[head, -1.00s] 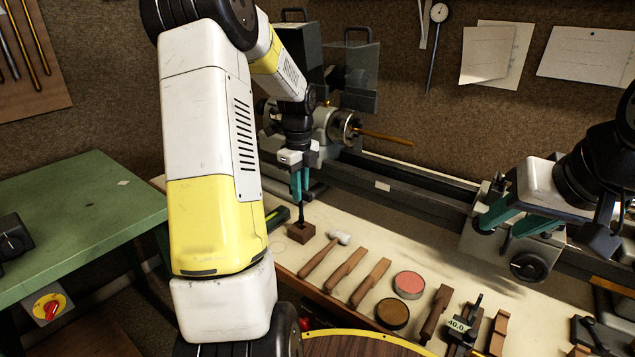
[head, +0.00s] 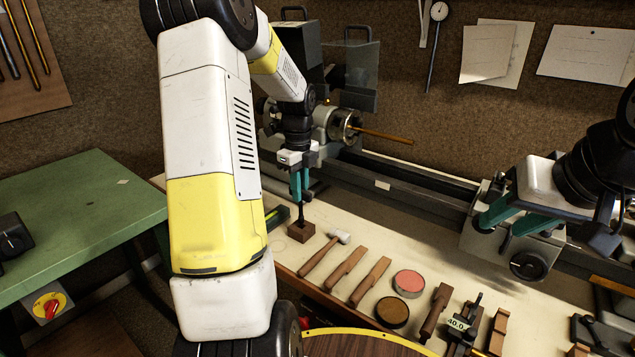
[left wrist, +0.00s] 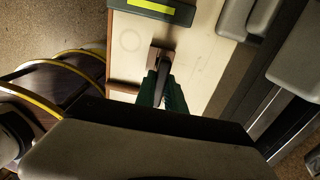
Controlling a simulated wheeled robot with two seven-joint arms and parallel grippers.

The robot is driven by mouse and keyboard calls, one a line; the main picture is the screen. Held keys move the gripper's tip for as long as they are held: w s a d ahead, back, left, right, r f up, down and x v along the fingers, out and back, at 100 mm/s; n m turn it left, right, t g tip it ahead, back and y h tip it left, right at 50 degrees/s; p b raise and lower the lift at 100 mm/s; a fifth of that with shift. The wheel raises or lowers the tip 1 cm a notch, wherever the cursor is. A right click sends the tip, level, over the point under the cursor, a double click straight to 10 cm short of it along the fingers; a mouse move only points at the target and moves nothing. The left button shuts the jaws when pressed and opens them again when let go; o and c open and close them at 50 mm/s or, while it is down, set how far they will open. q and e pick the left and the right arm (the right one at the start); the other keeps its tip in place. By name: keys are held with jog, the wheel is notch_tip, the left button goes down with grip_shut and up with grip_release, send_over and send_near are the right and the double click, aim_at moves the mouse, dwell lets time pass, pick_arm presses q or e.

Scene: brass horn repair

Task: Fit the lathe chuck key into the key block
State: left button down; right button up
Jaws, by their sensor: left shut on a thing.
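The lathe chuck key (head: 301,212) is a dark shaft held upright in my left gripper (head: 300,188), whose teal fingers are shut on it. Its lower end meets the top of the brown wooden key block (head: 301,233) on the bench; I cannot tell how deep it sits. In the left wrist view the dark key (left wrist: 161,72) runs between the green fingers (left wrist: 162,92), and the block (left wrist: 154,55) shows partly behind it. My right gripper (head: 498,222) is at the right, with its teal fingers spread apart and nothing between them, in front of the lathe's tailstock.
A small hammer (head: 322,257), wooden-handled tools (head: 371,281), a pink tin (head: 408,283) and a brown tin (head: 392,312) lie right of the block. The lathe bed (head: 400,190) runs behind. A green table (head: 80,220) stands at the left.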

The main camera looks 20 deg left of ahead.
pick_arm(q)
jog(key=shift+f, duration=2.05)
jog(key=c, duration=1.3)
grip_release()
jog(key=shift+c, duration=0.2)
notch_tip(320, 180, up, 8)
jog(key=shift+f, duration=0.25)
jog(key=shift+s+d+r, duration=0.15)
jog(key=shift+r, duration=0.25)
jog(key=s+d+r+n+t, duration=0.3)
jog(key=s+d+r+n, duration=0.5)
jog(key=s+r+n, duration=0.3)
jog(key=s+d+r+n+t+h, duration=0.1)
jog(key=s+d+n+t+h, duration=0.1)
jog(key=s+n, duration=0.8)
jog(key=s+d+t, duration=0.1)
jog(key=d, duration=0.1)
jog(key=shift+s+d, duration=0.3)
jog(key=shift+s, duration=0.1)
